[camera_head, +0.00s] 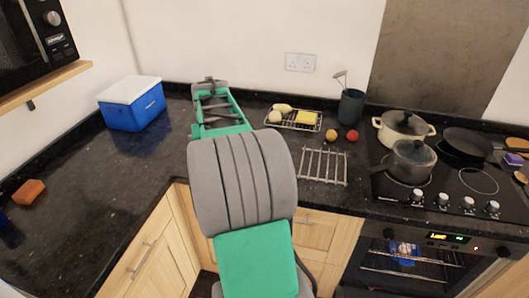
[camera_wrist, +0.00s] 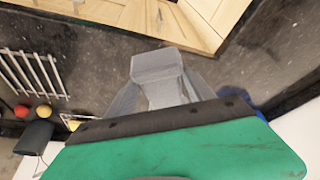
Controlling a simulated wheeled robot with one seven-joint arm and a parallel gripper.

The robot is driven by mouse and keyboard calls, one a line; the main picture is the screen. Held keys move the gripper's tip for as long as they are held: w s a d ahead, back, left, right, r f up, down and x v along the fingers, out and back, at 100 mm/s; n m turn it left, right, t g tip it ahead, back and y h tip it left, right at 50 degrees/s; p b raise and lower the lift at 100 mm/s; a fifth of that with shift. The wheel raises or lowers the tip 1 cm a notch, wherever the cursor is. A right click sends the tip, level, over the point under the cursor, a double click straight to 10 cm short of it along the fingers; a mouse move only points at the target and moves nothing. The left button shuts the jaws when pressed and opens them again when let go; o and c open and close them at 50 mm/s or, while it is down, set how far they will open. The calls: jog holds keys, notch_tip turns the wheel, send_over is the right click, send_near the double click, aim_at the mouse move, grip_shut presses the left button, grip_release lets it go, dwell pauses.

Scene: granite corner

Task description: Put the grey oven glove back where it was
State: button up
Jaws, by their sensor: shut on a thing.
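My gripper (camera_head: 208,88) reaches out over the dark worktop, left of the wire tray. Its jaws are shut on a small grey piece, which I take to be the grey oven glove (camera_wrist: 155,64). In the wrist view it is a pale grey block at the tips of the grey fingers. Where the fingers end and the glove begins is hard to tell. Most of the glove's shape does not show. In the wrist view the worktop lies behind it.
A blue cooler box (camera_head: 133,112) stands left of my gripper. A wire tray of food (camera_head: 293,120), a metal trivet (camera_head: 323,166) and a utensil pot (camera_head: 350,107) are right. Pots stand on the hob (camera_head: 450,185). An orange block (camera_head: 29,192) lies far left. The left worktop is mostly clear.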

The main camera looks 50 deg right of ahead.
jog(key=s+d+f+m+b, duration=0.1)
jog(key=s+d, duration=0.1)
jog(key=d, duration=0.3)
jog(key=s+d+f+m+h+b, duration=0.1)
jog(key=s+d, duration=0.2)
jog(key=d, duration=0.3)
jog(key=s+d+f+m, duration=0.1)
jog(key=s+d+f, duration=0.1)
jog(key=d, duration=0.3)
jog(key=shift+g, duration=0.3)
notch_tip(320, 180, down, 9)
jog(key=b, duration=0.6)
jog(key=shift+w+d, duration=0.1)
jog(key=o, duration=1.8)
jog(key=shift+o, duration=0.2)
jog(key=shift+o, duration=1.2)
notch_tip(320, 180, up, 9)
jog(key=p, duration=0.5)
